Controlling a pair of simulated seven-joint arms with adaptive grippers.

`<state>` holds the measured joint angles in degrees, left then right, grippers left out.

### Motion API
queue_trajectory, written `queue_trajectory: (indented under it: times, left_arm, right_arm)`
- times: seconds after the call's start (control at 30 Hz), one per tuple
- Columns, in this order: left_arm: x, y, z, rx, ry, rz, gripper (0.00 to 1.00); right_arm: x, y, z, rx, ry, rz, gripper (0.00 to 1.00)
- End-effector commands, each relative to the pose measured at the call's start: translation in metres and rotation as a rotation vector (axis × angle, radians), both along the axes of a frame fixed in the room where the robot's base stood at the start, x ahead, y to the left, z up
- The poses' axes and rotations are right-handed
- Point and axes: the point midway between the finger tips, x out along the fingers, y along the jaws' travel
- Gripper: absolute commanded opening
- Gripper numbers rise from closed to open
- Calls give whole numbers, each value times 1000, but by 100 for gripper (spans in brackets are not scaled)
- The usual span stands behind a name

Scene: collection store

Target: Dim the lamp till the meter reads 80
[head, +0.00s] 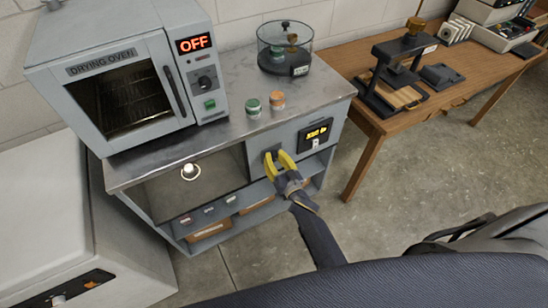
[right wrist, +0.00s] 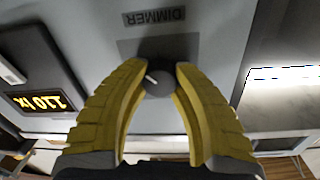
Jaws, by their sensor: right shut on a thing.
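My right gripper (head: 283,162), with yellow fingers, is at the front panel of the grey bench. In the right wrist view (right wrist: 157,82) its fingertips close on both sides of the round dark dimmer knob (right wrist: 155,88), which has a white pointer mark. The DIMMER label (right wrist: 154,17) is upside down there. A white bulb, seemingly the lamp (head: 190,171), shows in the bench's recess. My left gripper is not in view.
A drying oven (head: 125,90) reading OFF stands on the bench top (head: 235,118), beside two small jars (head: 265,103) and a glass bowl-like vessel (head: 285,48). A wooden table (head: 460,72) with a press stands right. Floor in front is clear.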

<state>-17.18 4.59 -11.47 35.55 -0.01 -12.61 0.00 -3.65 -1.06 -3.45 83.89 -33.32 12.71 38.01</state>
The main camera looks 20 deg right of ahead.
Motion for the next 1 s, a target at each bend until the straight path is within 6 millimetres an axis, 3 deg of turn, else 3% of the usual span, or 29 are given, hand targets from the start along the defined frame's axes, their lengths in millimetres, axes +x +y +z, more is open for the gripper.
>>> queue_trajectory:
  times: [0.13, 1.0]
  left_arm:
    - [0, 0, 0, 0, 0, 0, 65]
    - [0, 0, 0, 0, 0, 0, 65]
  right_arm:
    - [0, 0, 0, 0, -1, 1, 0]
    - [1, 1, 3, -42, -16, 1, 0]
